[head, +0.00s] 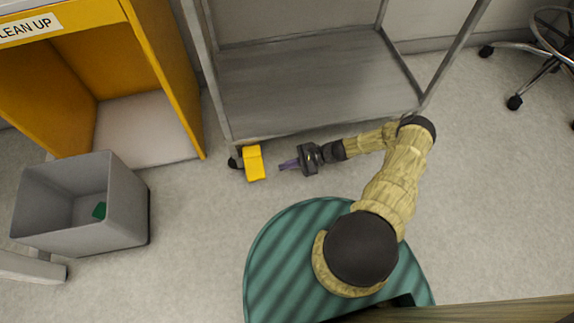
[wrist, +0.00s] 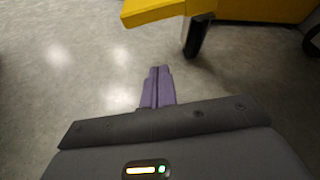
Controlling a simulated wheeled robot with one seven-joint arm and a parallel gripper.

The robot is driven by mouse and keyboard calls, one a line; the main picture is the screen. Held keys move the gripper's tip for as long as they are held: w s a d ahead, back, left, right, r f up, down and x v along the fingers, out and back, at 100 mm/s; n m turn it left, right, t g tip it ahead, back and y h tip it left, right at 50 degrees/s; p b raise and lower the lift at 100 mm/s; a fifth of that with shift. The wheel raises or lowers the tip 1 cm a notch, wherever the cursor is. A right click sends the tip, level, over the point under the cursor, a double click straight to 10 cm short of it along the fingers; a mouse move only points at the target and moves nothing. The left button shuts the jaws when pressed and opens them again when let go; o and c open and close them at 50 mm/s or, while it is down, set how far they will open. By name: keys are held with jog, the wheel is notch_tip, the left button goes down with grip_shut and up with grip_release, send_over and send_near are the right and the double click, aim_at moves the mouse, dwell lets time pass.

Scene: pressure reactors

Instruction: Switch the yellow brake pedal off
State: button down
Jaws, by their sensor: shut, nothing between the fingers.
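The yellow brake pedal (head: 254,163) is at the front left caster of the grey metal cart in the head view. It also shows at the top of the wrist view (wrist: 165,9), partly cut off by the frame edge. My gripper (head: 281,166) is low, just right of the pedal, with a small gap between them in the head view. Its purple fingers (wrist: 157,86) are together and empty, and in the wrist view they point toward the pedal without visibly touching it.
The grey cart (head: 310,80) stands behind the pedal. A grey bin (head: 125,215) with a green item inside stands at left, before a yellow cabinet (head: 165,60). A wheeled stool (head: 540,70) is at far right. The floor right of my arm is clear.

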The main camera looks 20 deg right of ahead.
aim_at(255, 168)
jog(key=b+x, duration=0.3)
jog(key=x, duration=0.5)
jog(key=shift+s+d+f+b, duration=0.1)
jog(key=shift+s+b, duration=0.05)
jog(key=shift+b, duration=0.15)
notch_tip(255, 168, up, 2)
jog(key=shift+s+d+r, duration=0.2)
jog(key=shift+s+r+b, duration=0.25)
jog(key=shift+r+b, duration=0.35)
jog(key=shift+r, duration=0.45)
jog(key=shift+d, duration=0.1)
jog(key=shift+r+p, duration=0.1)
jog(key=shift+p, duration=0.2)
